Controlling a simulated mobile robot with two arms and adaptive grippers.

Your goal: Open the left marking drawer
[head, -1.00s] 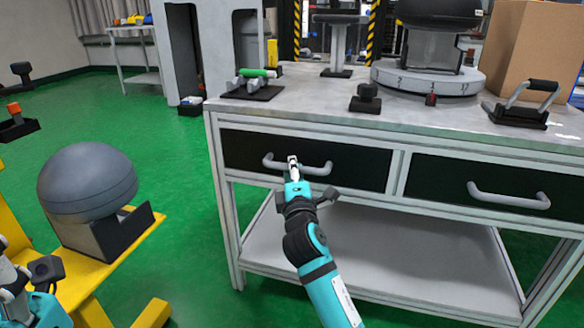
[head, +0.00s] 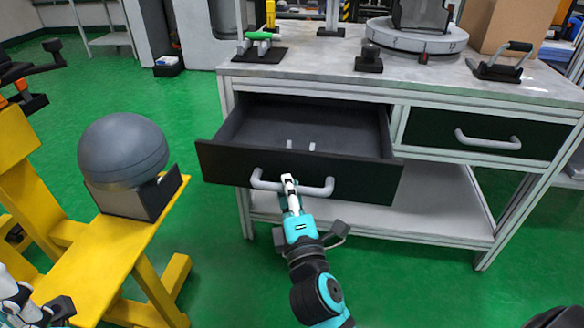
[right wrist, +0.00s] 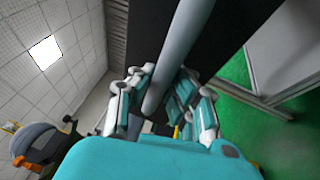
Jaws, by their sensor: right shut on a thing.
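The left marking drawer (head: 365,183) is pulled out of the workbench, its dark interior showing from above. Two small pale upright pieces stand inside near its front. My right gripper (head: 289,181) is shut on the drawer's grey bar handle (head: 318,189), near the middle of the bar. In the right wrist view the handle bar (right wrist: 175,60) runs between the finger pads (right wrist: 160,105). My left gripper (head: 28,306) is partly seen at the lower left, away from the drawer; its fingers are unclear.
The right drawer (head: 470,135) is closed. The benchtop (head: 310,68) holds a green-handled tool (head: 262,36), a black knob block (head: 369,58), a round dial base (head: 415,36) and a cardboard box (head: 510,22). A grey dome (head: 122,150) on a yellow stand (head: 95,260) is left of the drawer. Green floor lies between.

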